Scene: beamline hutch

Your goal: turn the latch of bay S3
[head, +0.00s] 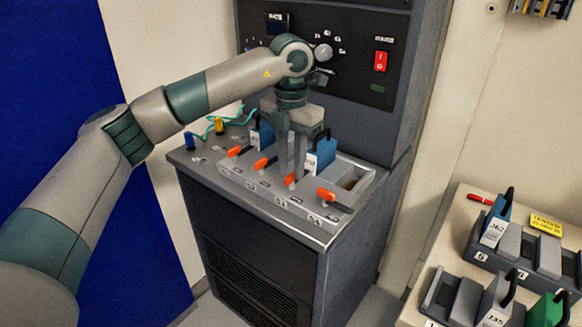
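The latch of bay S3 (290,181) is a small orange-tipped lever on the sloping grey bay box, third in a row of similar latches. The bay labels run along the front edge, with the S3 label (280,203) below this latch. My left gripper (291,173) points straight down over the box. A gap shows between its two fingers, and their tips are right at the S3 latch. The fingers partly hide the latch's lever, and I cannot tell whether they touch it. My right gripper is not in view.
Orange latches of S1 (239,150), S2 (264,163) and S4 (326,195) sit close by. A blue module (322,157) with a black handle stands behind. An instrument panel with a red switch (380,61) rises at the back. A bench with modules (496,225) is at right.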

